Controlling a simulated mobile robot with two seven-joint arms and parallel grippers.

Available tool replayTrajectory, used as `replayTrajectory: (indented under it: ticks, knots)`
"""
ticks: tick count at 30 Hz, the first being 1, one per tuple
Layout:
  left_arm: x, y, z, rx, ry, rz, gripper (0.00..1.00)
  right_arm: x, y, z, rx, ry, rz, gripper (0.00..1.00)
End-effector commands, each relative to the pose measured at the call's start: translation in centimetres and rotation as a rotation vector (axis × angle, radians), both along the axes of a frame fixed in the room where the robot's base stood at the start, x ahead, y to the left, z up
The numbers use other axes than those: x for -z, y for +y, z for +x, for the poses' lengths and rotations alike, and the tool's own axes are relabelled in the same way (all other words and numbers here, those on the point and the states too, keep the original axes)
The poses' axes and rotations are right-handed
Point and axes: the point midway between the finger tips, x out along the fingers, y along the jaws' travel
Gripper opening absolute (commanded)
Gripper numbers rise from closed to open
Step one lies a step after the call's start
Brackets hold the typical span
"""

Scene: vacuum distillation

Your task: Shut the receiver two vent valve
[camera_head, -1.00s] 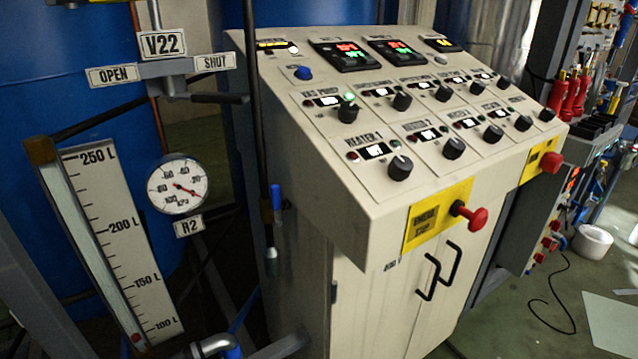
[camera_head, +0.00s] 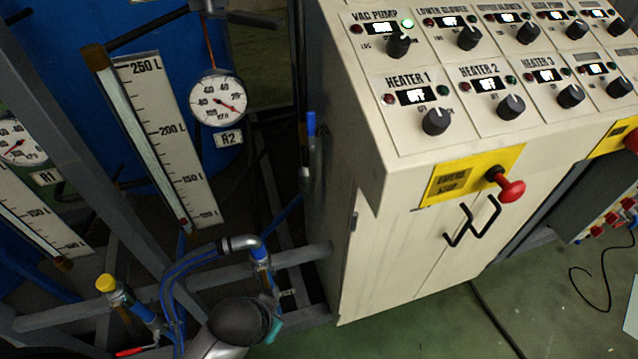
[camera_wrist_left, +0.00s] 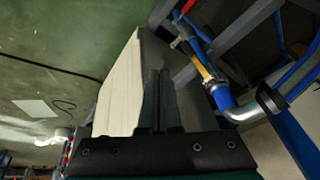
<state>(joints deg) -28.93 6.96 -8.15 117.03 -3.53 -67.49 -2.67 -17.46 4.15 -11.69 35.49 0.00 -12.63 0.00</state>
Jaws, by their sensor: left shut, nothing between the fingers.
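Receiver two is the blue vessel (camera_head: 160,80) behind the R2 gauge (camera_head: 218,98) and its level scale (camera_head: 165,135), at upper left in the head view. A dark lever (camera_head: 255,17) pokes in at the top edge above that gauge; the rest of its valve and the V2.2, OPEN and SHUT plates are out of frame. My left gripper (camera_wrist_left: 158,80) is shut and empty in the wrist view, its dark fingers against the pale cabinet. In the head view, a dark, rounded part of my left arm shows at bottom centre, well below the lever. My right gripper is not seen.
A control cabinet (camera_head: 355,190) with knobs and a red emergency stop (camera_head: 510,190) fills the right side. A metal pipe elbow (camera_head: 240,243) and blue hoses (camera_head: 180,275) sit close above my arm. Grey frame bars cross the left.

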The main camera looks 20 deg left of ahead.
Motion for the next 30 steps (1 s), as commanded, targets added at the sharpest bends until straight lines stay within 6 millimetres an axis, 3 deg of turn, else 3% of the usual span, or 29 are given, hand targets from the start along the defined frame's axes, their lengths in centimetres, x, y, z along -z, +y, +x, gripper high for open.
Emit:
replayTrajectory:
  ticks: [1, 6, 10, 15, 21, 30]
  knots:
    - [-2.8, 0.5, 1.1, 0.023, -0.057, 0.030, 0.00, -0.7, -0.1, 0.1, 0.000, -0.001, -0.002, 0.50]
    - [-12.7, 3.2, 7.6, 0.206, -0.394, 0.291, 0.00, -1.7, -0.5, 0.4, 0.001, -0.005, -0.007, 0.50]
    - [-17.5, 3.8, 11.4, 0.370, -0.610, 0.512, 0.00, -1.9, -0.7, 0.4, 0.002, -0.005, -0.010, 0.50]
    - [-22.6, 2.5, 14.7, 0.605, -0.846, 0.800, 0.00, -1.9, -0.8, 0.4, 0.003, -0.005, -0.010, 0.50]
    - [-25.7, -0.1, 16.1, 0.817, -1.013, 1.032, 0.00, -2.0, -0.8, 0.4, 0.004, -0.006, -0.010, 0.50]
    - [-26.5, -1.1, 17.3, 0.877, -1.059, 1.096, 0.00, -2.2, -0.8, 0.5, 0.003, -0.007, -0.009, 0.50]
